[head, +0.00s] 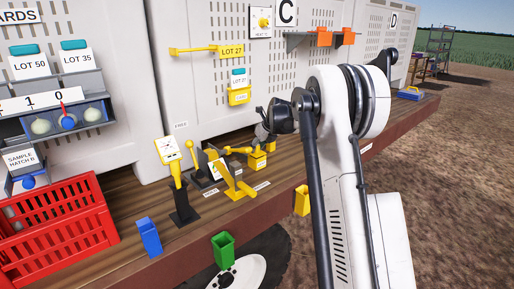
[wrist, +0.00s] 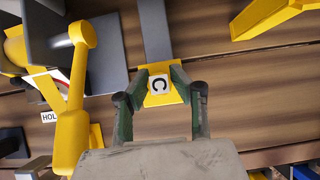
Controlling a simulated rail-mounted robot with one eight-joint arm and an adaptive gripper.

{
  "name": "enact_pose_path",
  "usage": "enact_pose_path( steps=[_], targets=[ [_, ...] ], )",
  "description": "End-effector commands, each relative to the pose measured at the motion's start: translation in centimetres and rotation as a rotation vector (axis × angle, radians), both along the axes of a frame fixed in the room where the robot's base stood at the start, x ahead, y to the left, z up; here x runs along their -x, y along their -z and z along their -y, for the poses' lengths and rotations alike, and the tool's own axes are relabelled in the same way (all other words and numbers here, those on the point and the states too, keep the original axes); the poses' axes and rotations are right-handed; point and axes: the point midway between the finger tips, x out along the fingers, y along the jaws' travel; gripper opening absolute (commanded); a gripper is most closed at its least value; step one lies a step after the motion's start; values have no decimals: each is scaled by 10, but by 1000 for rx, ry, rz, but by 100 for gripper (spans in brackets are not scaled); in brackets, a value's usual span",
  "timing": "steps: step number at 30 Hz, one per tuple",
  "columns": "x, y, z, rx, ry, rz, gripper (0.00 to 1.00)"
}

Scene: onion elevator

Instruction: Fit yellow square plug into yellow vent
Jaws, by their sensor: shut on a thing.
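My gripper (wrist: 160,88) points down and is shut on a yellow piece (wrist: 160,98) with a white C label, one finger on each side of it. A grey strip (wrist: 154,30) runs away from its far side. I cannot tell whether this piece is the square plug. In the head view my gripper (head: 262,139) is small and dark, just above a yellow block (head: 257,161) on the wooden deck. I cannot single out the yellow vent for sure; several yellow parts stand close together there.
A yellow lever (wrist: 72,125) and dark plates (wrist: 100,50) stand close on the left in the wrist view. A yellow forked part (head: 237,182) lies on the deck. A red crate (head: 100,222) is at the left, and yellow, green (head: 223,250) and blue (head: 149,238) holders line the deck edge.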

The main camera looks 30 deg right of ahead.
Motion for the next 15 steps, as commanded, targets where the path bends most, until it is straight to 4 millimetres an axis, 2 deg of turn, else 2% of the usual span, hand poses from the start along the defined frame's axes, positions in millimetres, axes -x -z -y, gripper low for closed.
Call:
enact_pose_path(
  steps=[10, 11, 15],
  targets=[
    [0, 1, 0, 0, 0, 0, 0],
    [0, 1, 0, 0, 0, 0, 24],
    [0, 1, 0, 0, 0, 0, 42]
  ],
)
